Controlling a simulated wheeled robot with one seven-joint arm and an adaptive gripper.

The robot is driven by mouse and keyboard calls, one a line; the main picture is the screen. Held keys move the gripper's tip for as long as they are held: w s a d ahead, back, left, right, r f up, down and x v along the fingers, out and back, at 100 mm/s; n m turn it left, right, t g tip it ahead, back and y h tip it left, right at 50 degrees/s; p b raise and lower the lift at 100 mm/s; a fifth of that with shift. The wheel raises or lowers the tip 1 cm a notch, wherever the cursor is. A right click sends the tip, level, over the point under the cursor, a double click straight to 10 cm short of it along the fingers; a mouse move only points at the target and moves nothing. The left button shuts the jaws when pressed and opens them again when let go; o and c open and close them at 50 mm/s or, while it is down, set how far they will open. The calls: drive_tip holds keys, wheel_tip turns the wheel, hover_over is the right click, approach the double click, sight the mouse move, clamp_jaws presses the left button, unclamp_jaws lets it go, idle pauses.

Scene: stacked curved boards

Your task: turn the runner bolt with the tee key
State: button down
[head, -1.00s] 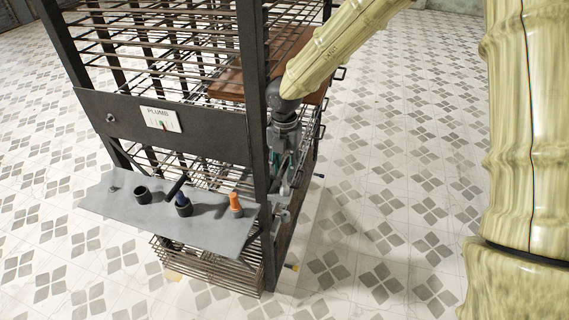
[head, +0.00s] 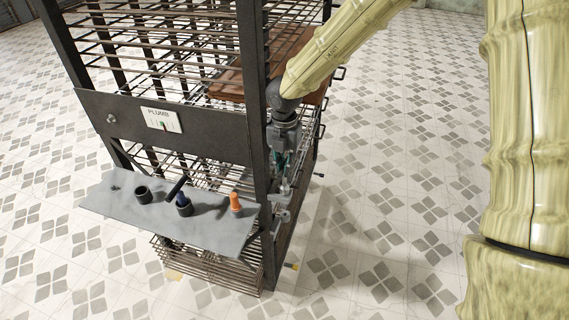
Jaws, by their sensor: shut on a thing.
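My gripper (head: 284,163) is low at the right front post of the dark metal rack, at the end of my arm. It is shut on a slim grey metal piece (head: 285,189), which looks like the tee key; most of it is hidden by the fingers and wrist. The piece points down toward a small grey bracket (head: 281,215) beside the post. The runner bolt cannot be made out clearly there, and I cannot tell whether the key is seated on it.
A grey shelf (head: 115,203) juts from the rack front, bearing dark cups (head: 142,194), a dark-handled tool (head: 177,187) and an orange-handled one (head: 235,203). A plate with a PLUMB gauge (head: 162,119) is above. Brown boards (head: 228,85) lie inside. Floor at right is clear.

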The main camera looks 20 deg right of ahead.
drive_tip(key=shift+r+p, duration=1.3)
drive_tip(key=shift+p, duration=0.45)
idle(2.2)
drive_tip(key=shift+r+p, duration=1.9)
drive_tip(key=shift+r, duration=0.6)
